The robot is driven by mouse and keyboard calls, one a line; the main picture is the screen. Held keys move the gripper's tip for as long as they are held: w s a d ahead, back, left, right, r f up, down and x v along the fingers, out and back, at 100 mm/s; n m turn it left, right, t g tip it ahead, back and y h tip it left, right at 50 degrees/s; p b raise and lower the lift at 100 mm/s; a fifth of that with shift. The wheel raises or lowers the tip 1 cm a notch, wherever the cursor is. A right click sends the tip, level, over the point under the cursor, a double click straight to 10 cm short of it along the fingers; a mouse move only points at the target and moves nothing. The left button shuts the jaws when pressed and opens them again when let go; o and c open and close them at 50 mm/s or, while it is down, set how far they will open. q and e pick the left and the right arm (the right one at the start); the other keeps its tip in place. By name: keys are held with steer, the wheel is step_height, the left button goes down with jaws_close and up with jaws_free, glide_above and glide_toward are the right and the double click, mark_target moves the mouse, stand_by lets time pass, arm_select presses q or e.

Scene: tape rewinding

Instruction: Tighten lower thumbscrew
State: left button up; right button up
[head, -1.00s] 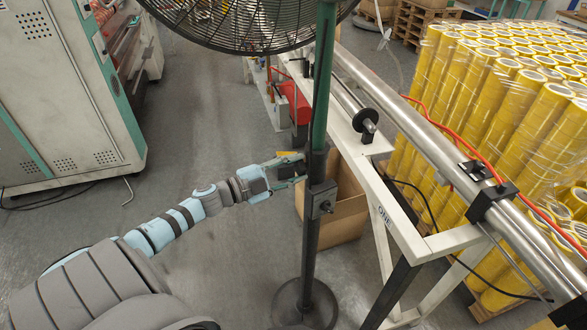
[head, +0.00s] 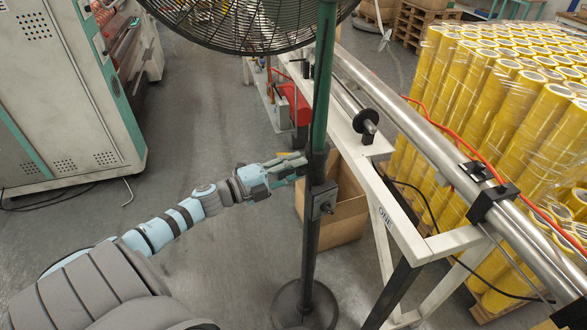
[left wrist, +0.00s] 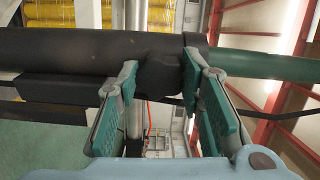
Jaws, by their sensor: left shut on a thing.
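The fan stand's upright pole (head: 320,110) is green above and black below. A black clamp block (head: 322,200) with a small knob (head: 327,207) sits on the black part. My left gripper (head: 302,163) reaches the pole from the left, a little above that block, near where green meets black. In the left wrist view the pole (left wrist: 60,55) lies across the picture. There my left gripper (left wrist: 158,82) has its green-padded fingers on either side of a dark thumbscrew (left wrist: 157,72) beside the pole's collar. The fingers partly hide it. My right gripper is not in view.
The fan's wire cage (head: 240,20) is above. The round base (head: 305,302) stands on the floor. A cardboard box (head: 345,215) and a white machine frame (head: 425,240) are close behind and right of the pole. Open floor lies left of the pole.

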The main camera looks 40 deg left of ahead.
arm_select(q)
steer(key=o, duration=1.2)
steer(key=shift+c, duration=0.2)
steer(key=v, duration=1.2)
